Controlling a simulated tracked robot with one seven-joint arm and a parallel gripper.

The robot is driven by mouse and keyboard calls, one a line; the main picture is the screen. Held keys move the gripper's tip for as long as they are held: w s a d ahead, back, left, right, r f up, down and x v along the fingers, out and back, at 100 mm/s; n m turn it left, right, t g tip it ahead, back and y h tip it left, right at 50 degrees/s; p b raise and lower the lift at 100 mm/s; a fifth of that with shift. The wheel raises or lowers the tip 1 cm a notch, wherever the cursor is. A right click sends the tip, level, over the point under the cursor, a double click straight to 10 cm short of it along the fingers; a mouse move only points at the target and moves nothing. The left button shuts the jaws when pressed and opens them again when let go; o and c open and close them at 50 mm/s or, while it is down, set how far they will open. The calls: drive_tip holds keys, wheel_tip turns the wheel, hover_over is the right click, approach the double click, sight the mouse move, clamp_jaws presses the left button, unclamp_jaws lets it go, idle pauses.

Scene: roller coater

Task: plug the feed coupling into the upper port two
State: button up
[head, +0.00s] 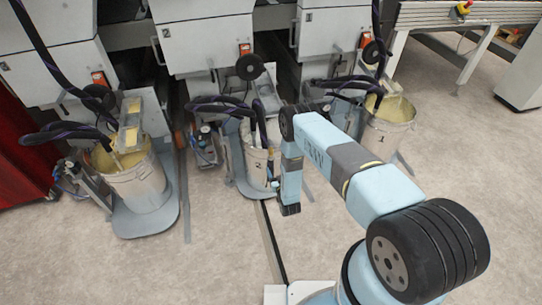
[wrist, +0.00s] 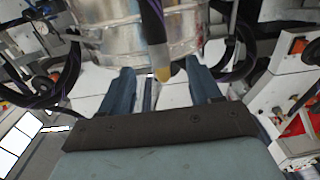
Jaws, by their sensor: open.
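My gripper (wrist: 163,88) is open in the wrist view, its two dark fingers spread apart. A dark hose (wrist: 153,22) with a yellowish tip (wrist: 163,74) crosses in front of a metal bucket, and the tip appears between the fingers in the picture. I cannot tell its depth, or whether this is the feed coupling. In the head view my arm's end (head: 287,205) hangs beside the bucket marked 2 (head: 259,165). The machine panel marked 2 (head: 205,38) stands behind it. I cannot make out the upper port two.
A bucket with yellow contents (head: 138,185) stands at left on a grey base. The bucket marked 1 (head: 386,135) stands at right, beyond my arm. Black hoses (head: 222,105) loop between machines and buckets. The floor in front (head: 120,265) is mostly clear.

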sight(272, 159)
drive_tip(key=shift+x, duration=3.85)
drive_tip(key=shift+d, duration=0.1)
clamp_jaws()
